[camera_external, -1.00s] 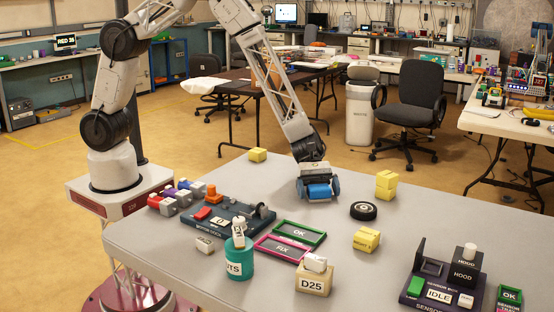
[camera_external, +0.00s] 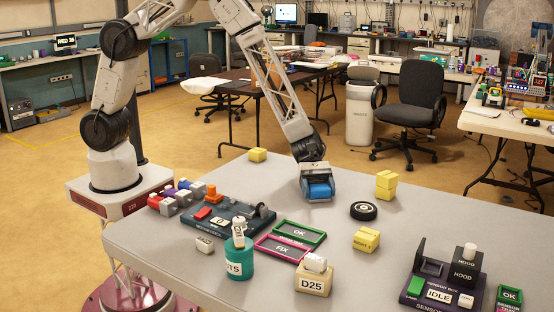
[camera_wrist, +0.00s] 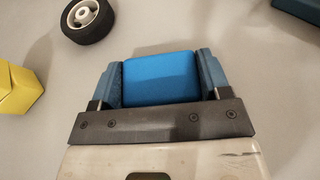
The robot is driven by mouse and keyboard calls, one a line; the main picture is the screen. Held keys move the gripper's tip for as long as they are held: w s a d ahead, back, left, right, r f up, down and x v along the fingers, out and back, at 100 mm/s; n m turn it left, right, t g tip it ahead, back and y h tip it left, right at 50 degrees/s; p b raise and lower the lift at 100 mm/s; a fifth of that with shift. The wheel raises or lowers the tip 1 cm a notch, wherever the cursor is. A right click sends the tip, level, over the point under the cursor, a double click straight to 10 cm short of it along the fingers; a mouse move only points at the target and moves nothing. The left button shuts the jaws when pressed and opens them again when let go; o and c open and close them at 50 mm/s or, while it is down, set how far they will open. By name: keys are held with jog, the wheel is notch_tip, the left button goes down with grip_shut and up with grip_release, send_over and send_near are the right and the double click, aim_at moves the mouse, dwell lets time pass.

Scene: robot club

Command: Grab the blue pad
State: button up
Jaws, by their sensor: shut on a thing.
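The blue pad (camera_external: 319,191) is on the grey table, at my gripper, in the external view. In the wrist view the blue pad (camera_wrist: 161,78) fills the space between the two blue-grey fingers. My gripper (camera_external: 318,188) is low over the table and shut on the pad, with a finger against each side; it also shows in the wrist view (camera_wrist: 161,82). The pad's underside is hidden, so I cannot tell whether it touches the table.
A black wheel (camera_external: 363,211) lies to the right, with yellow blocks (camera_external: 386,184) beyond and a yellow box (camera_external: 366,239) in front. Green OK (camera_external: 299,232) and pink FIX (camera_external: 283,248) trays lie front left. A dark motor board (camera_external: 230,219) is further left.

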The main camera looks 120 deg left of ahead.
aim_at(319, 186)
jog(key=shift+r, duration=0.7)
notch_tip(319, 186, up, 2)
jog(key=s+d, duration=0.1)
jog(key=s, duration=0.4)
jog(key=s+d+r, duration=0.1)
jog(key=s, duration=0.4)
jog(key=s+d, duration=0.1)
jog(key=s, duration=0.4)
jog(key=shift+s+r, duration=0.25)
jog(key=shift+s, duration=0.15)
jog(key=shift+w, duration=0.1)
